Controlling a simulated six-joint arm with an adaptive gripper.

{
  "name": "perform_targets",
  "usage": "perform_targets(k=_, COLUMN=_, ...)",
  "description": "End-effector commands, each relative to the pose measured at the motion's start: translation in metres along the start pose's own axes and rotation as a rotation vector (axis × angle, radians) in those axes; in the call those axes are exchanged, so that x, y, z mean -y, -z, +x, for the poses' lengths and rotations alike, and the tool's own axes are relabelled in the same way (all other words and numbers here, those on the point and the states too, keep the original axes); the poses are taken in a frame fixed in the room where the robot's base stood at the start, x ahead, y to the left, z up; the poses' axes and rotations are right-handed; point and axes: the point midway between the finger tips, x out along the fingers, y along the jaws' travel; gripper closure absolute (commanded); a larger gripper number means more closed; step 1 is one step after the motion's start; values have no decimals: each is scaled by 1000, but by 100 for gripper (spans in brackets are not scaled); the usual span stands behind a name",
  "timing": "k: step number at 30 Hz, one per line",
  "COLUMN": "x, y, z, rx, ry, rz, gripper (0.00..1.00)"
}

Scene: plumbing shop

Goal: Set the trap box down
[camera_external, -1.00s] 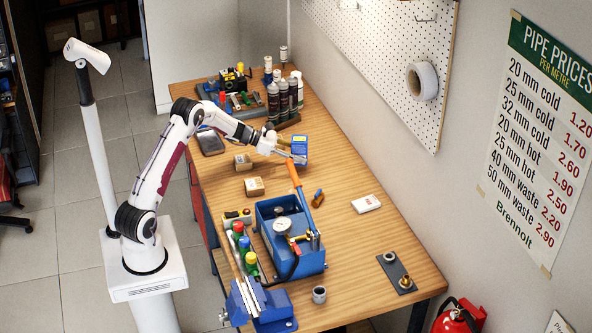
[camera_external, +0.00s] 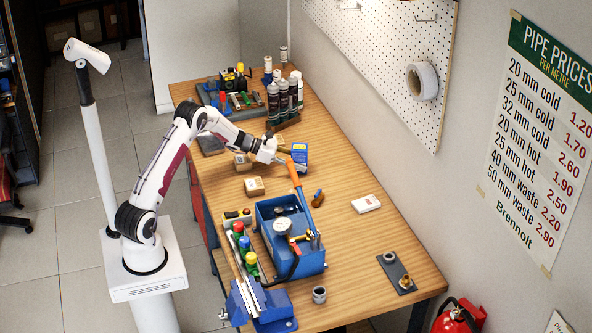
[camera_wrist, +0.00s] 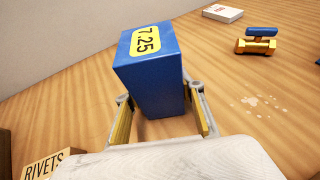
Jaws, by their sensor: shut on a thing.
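The trap box (camera_external: 299,157) is a blue carton with a yellow label, upright at the middle of the wooden bench (camera_external: 345,245). In the wrist view the blue box (camera_wrist: 152,75) shows a "7.25" price label and stands between the yellow-padded fingers. My gripper (camera_external: 288,153) is shut on it from the left; the fingers also show in the wrist view (camera_wrist: 162,118). The box's base is at or very near the bench top; I cannot tell whether it touches. Part of its lower side is hidden by the gripper.
A blue test pump (camera_external: 290,235) with a raised orange-handled lever is close in front of the box. Small cartons (camera_external: 254,186) lie to the left, one marked "RIVETS" (camera_wrist: 45,165).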

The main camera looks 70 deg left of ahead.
Motion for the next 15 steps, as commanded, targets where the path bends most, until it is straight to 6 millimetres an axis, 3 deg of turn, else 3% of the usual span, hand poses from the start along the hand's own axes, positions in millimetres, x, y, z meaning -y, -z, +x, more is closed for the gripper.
perform_targets(k=3, x=0, y=2, z=1, rx=1, ry=0, rz=-1, gripper=88)
perform_targets(k=4, x=0, y=2, z=1, rx=0, ry=0, rz=-1, gripper=54)
perform_targets(k=5, x=0, y=2, z=1, rx=0, ry=0, rz=-1, gripper=46)
perform_targets(k=15, x=0, y=2, z=1, rx=0, ry=0, rz=0, gripper=45)
